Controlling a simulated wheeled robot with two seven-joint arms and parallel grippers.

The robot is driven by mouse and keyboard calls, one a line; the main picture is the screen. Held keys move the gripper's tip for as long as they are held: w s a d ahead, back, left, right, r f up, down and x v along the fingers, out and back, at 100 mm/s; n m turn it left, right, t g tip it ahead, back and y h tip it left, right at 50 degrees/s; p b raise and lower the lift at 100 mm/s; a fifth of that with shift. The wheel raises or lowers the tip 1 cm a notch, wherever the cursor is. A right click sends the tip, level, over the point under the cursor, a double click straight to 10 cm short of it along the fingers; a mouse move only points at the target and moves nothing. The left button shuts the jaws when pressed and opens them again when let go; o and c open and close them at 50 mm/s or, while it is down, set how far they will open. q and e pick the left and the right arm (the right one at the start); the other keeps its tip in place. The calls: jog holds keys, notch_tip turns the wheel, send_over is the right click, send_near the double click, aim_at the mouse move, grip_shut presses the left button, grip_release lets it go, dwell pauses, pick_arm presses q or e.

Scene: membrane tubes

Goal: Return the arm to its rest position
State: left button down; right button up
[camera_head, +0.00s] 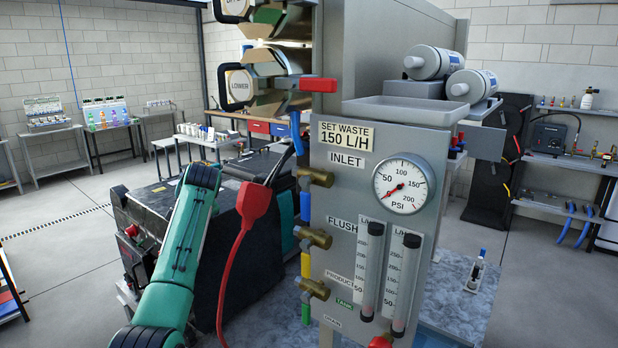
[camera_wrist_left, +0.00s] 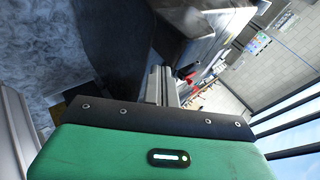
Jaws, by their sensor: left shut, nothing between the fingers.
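My left arm, green-teal, rises from the bottom left in the head view, in front of a dark machine. Its gripper is not clear there. In the left wrist view the narrow grey fingers of my left gripper (camera_wrist_left: 161,84) are shut and empty beyond the green wrist housing. My right gripper is in neither view. The grey panel (camera_head: 340,180) stands right of the arm, with a gauge (camera_head: 403,184), two flow tubes (camera_head: 385,270) and several brass valves.
A red connector (camera_head: 254,202) with a hanging red hose is close to the right of my arm. The open housings (camera_head: 275,80), one marked LOWER, and a red handle (camera_head: 318,85) overhang the space above. Benches (camera_head: 195,142) stand far behind. The floor at left (camera_head: 60,240) is mostly clear.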

pick_arm(q)
jog(key=s+f+n+g, duration=0.1)
jog(key=s+f, duration=0.4)
jog(key=f, duration=0.4)
jog(key=s+f+n, duration=0.1)
jog(key=s+f, duration=0.3)
jog(key=f, duration=0.5)
jog(key=s+d+f+n+g+h, duration=0.1)
jog(key=s+d+f+h, duration=0.1)
jog(key=s+f, duration=1.15)
jog(key=s+d+n+g+h, duration=0.1)
jog(key=s+d, duration=0.2)
jog(key=s, duration=1.7)
jog(key=s+d+n+g+h, duration=0.1)
jog(key=s+d+n+h, duration=0.15)
jog(key=s, duration=1.65)
notch_tip(320, 180, down, 33)
jog(key=g+b, duration=0.2)
jog(key=s+a+f+m+g+y+b, duration=0.1)
jog(key=s+a+f+b, duration=0.1)
jog(key=s+f, duration=1.8)
notch_tip(320, 180, down, 3)
jog(key=shift+a+r, duration=0.1)
jog(key=shift+a, duration=0.45)
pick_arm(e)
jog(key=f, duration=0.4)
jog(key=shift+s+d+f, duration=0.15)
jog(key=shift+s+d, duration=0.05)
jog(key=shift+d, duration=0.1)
